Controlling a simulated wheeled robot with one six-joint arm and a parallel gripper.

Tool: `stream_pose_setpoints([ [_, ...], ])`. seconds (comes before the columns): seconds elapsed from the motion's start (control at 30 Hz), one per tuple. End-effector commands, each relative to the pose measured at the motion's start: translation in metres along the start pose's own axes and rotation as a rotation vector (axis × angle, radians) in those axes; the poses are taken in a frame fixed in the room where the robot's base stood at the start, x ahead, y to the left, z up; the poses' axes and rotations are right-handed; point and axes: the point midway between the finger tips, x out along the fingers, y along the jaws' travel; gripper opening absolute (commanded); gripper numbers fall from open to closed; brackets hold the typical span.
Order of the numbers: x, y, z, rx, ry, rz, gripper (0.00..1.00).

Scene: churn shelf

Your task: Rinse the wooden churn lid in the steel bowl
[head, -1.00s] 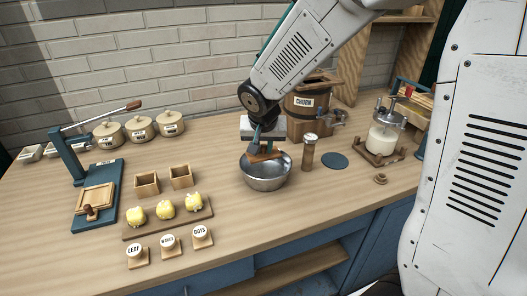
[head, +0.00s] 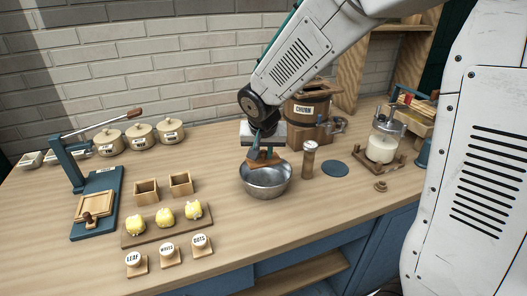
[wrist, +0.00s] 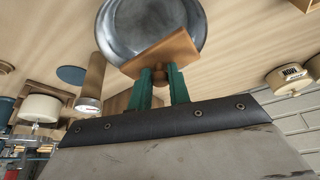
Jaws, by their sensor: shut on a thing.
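The wooden churn lid (head: 263,161) is a flat brown board held tilted over the steel bowl. It also shows in the wrist view (wrist: 158,54), across the near part of the bowl's opening. My gripper (head: 264,151) is shut on the lid's knob; its green fingers (wrist: 160,77) clasp it in the wrist view. The steel bowl (head: 266,185) stands on the wooden counter, and its inside (wrist: 150,25) looks grey and smooth. The lid's lower edge overlaps the bowl's back rim in the head view; whether they touch I cannot tell.
The churn (head: 306,106) stands behind the bowl. A wooden cylinder with a pale top (head: 309,160) and a blue disc (head: 335,169) are to the right. A board with yellow butter pieces (head: 166,229) lies to the left. Clear counter lies in front of the bowl.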

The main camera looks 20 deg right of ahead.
Motion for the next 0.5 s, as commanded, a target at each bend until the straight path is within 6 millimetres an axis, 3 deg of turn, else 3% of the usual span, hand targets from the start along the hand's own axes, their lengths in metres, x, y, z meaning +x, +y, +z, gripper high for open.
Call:
stream_pose_setpoints([
  [0.5,-0.035,0.000,-0.015,0.001,0.002,-0.001,0.00],
])
